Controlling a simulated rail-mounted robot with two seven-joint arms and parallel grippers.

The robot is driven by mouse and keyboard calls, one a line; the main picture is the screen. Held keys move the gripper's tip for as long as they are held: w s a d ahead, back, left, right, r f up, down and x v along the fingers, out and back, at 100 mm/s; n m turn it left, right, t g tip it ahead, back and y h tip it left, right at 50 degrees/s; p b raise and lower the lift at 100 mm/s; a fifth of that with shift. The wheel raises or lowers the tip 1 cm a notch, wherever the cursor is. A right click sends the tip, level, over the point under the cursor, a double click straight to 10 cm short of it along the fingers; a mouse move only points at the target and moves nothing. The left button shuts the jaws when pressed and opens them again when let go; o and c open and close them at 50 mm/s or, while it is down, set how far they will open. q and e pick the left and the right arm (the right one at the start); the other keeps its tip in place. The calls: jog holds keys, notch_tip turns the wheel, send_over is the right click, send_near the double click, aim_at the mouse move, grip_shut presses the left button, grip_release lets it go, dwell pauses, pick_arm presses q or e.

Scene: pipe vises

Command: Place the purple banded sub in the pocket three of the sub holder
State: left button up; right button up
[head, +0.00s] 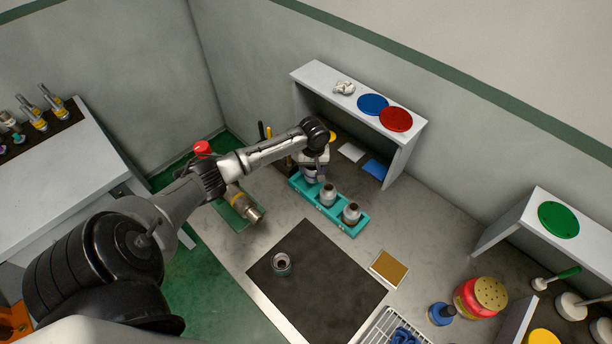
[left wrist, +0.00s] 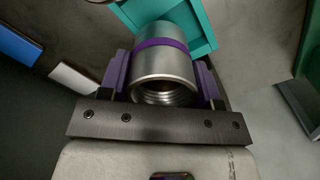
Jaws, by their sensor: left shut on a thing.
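The purple banded sub is a silver threaded cylinder with a purple band, seen large in the left wrist view (left wrist: 164,68). My left gripper (left wrist: 163,82) is shut on it, with purple pads on both sides. In the head view the left gripper (head: 314,172) is at the far left end of the teal sub holder (head: 345,225) and mostly hides the sub. The holder also shows behind the sub in the wrist view (left wrist: 204,28). I cannot tell whether the sub is above or inside a pocket. Two other silver subs (head: 328,195) (head: 351,213) stand in the holder. My right gripper is not in view.
A grey shelf (head: 412,150) with blue and red discs stands close behind the holder. A vise-like tool with a red knob (head: 202,148) is left. A dark mat (head: 325,290) with one sub (head: 281,265) lies in front. A brown-topped square (head: 389,268) lies right.

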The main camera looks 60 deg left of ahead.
aim_at(306, 175)
pick_arm(q)
jog(key=shift+s+a+f, duration=0.65)
jog(key=shift+s+a, duration=0.15)
jog(key=shift+f+b, duration=0.3)
jog(key=shift+f, duration=1.7)
jog(key=shift+f, duration=0.2)
